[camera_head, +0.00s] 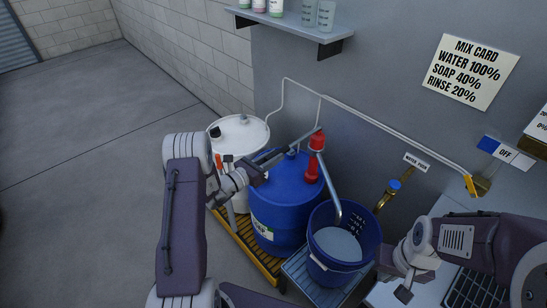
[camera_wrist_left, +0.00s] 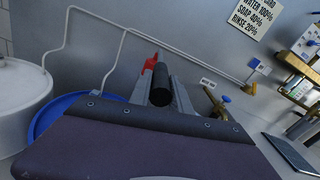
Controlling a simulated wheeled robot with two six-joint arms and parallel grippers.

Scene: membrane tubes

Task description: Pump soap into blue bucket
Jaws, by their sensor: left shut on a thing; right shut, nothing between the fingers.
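The blue bucket (camera_head: 370,240) stands on a low platform and holds pale liquid, with scale marks on its inner wall. The blue soap drum (camera_head: 275,208) stands to its left, partly behind my left arm. A red pump (camera_head: 316,143) rises from the drum, and its metal spout (camera_head: 330,190) slopes down into the bucket's mouth. My left gripper (camera_head: 262,170) is shut on the pump handle, whose black grip (camera_wrist_left: 160,88) shows between the fingers in the left wrist view. My right gripper (camera_head: 404,290) is shut and empty, right of the bucket.
A white drum (camera_head: 240,132) stands behind my left arm. A brass water tap (camera_head: 388,193) with a blue knob is on the wall above the bucket's right side. A mix card (camera_head: 468,70) hangs on the wall. A shelf (camera_head: 290,24) holds bottles. Open floor lies left.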

